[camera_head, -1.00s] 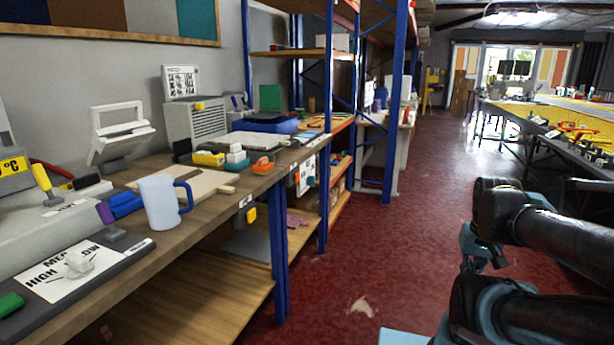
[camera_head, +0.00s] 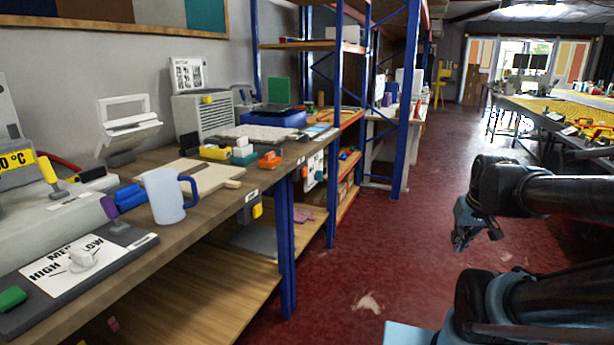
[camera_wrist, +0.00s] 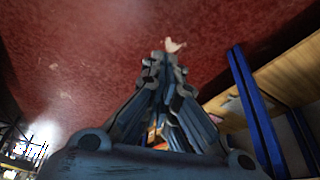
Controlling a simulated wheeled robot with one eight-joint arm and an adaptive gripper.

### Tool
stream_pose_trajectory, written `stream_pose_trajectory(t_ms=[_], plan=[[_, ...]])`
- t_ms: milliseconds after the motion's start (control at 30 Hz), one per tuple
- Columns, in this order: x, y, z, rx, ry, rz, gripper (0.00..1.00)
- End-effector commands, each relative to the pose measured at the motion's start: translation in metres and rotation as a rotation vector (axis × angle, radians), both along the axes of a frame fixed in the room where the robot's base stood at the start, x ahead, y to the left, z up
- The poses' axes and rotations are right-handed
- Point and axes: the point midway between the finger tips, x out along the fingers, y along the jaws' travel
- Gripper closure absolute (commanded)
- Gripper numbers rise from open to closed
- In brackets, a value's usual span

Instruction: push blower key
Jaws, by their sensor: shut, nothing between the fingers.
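Which part is the blower key I cannot tell for certain. A grey louvred box (camera_head: 206,121) with a yellow button (camera_head: 208,99) on its upper front stands on the left workbench, near the wall. At the near left, a dark panel with a HIGH, MED, LOW label and white knob (camera_head: 82,259) carries a green key (camera_head: 12,298) at its left end. My gripper (camera_head: 460,246) hangs over the red floor, right of the bench and well apart from these. In the wrist view my gripper (camera_wrist: 164,62) is shut and empty.
A blue-handled mug (camera_head: 165,196) stands near the bench's front edge by a cutting board (camera_head: 205,174). Blue shelf posts (camera_head: 287,245) rise along the bench front. The red floor (camera_head: 385,255) between bench and right-hand tables is clear.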

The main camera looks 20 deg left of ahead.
Motion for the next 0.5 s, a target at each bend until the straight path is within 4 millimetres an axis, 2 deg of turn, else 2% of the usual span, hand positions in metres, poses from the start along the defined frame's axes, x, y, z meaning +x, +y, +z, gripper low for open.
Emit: stream_pose_trajectory(t_ms=[100, 267, 500], plan=[[0.036, 0.02, 0.011, 0.01, -0.063, 0.08, 1.0], [0.082, 0.049, 0.023, 0.024, -0.151, 0.184, 1.0], [0.147, 0.101, 0.036, 0.04, -0.285, 0.329, 1.0]])
